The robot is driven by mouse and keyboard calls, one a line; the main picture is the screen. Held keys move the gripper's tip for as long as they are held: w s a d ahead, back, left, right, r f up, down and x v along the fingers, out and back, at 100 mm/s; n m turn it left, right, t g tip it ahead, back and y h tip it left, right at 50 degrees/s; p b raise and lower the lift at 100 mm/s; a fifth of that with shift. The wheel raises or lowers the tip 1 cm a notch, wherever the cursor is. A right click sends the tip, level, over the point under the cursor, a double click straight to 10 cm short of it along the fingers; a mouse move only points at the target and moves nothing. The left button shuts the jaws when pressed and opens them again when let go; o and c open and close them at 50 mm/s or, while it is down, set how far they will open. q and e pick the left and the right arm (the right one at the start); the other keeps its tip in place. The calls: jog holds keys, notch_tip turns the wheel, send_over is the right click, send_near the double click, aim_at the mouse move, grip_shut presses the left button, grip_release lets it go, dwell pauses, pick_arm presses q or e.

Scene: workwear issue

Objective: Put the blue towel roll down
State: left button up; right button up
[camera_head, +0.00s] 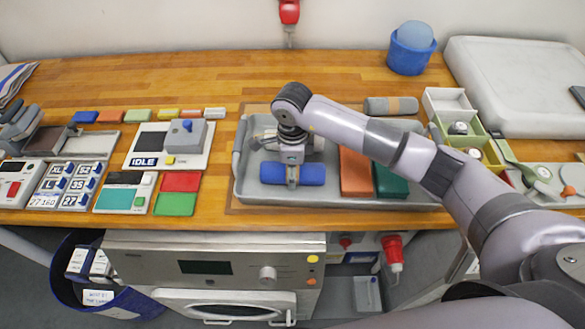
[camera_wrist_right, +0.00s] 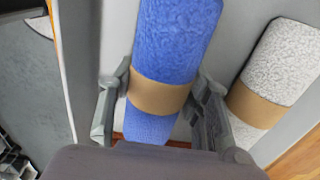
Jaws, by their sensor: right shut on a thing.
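The blue towel roll (camera_head: 306,174) with a brown band lies crosswise over the front left part of the grey tray (camera_head: 238,172) in the head view. My right gripper (camera_head: 292,178) is above it, pointing down, shut on its middle. In the right wrist view my right gripper (camera_wrist_right: 160,112) has a finger on each side of the band of the blue towel roll (camera_wrist_right: 176,45). I cannot tell whether the roll touches the tray floor. My left gripper is not in view.
An orange folded cloth (camera_head: 355,172) and a green one (camera_head: 389,182) lie right of the roll in the tray. A grey banded roll (camera_head: 380,105) is at the back; a pale banded roll (camera_wrist_right: 280,70) shows beside the blue one. Sorting boxes (camera_head: 447,101) stand right.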

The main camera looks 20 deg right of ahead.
jog(key=o, duration=0.7)
jog(key=shift+f+b, duration=0.15)
jog(key=shift+b, duration=0.15)
jog(key=o, duration=0.5)
jog(key=shift+r+p, duration=0.3)
jog(key=shift+p, duration=0.05)
jog(key=shift+w+r+b, duration=0.1)
jog(key=shift+r+b, duration=0.2)
jog(key=shift+b, duration=0.05)
notch_tip(320, 180, up, 10)
jog(key=b, duration=0.3)
jog(key=shift+r, duration=0.65)
